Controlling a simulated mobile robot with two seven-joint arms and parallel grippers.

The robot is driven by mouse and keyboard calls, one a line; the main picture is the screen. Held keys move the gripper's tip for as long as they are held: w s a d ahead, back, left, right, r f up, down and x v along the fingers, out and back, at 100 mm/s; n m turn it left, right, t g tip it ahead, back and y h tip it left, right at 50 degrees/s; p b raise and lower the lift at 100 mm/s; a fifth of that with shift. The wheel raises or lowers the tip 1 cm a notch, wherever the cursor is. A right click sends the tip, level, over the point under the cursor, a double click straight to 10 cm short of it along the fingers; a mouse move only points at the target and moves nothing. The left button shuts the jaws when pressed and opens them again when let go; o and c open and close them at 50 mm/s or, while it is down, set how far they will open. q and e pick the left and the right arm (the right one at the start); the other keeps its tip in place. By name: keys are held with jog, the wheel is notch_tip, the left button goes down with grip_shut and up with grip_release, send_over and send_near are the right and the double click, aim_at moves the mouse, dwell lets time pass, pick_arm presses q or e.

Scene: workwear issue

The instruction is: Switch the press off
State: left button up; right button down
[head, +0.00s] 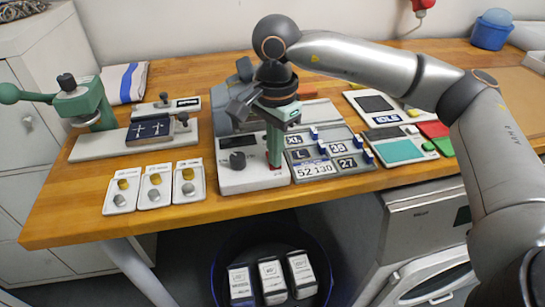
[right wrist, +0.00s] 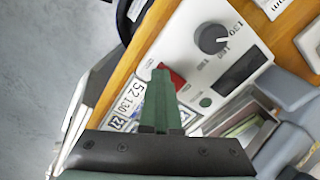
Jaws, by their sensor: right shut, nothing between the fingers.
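The press (head: 254,178) stands in the middle of the wooden table, with a white front panel. The panel carries a black knob (head: 238,160), which also shows in the right wrist view (right wrist: 212,38), and a dark display (right wrist: 240,66). A red switch (right wrist: 176,80) sits at the panel's corner near the number plates. My right gripper (head: 275,163) points down at this corner with its green fingers shut and empty. In the right wrist view its fingertips (right wrist: 160,72) overlap the red switch; I cannot tell whether they touch it. The switch's position is unclear. My left gripper is out of view.
A tray of number and letter plates (head: 318,170) adjoins the press on the right. Three small white trays (head: 154,202) and a green lever press (head: 97,105) are left. A device reading IDLE (head: 388,119) stands right. A dark bin (head: 222,262) with white-labelled packs is below the table.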

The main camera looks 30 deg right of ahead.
notch_tip(320, 180, up, 7)
jog(key=p, duration=0.5)
dwell(0.3)
jog(key=shift+f, duration=0.1)
dwell(0.4)
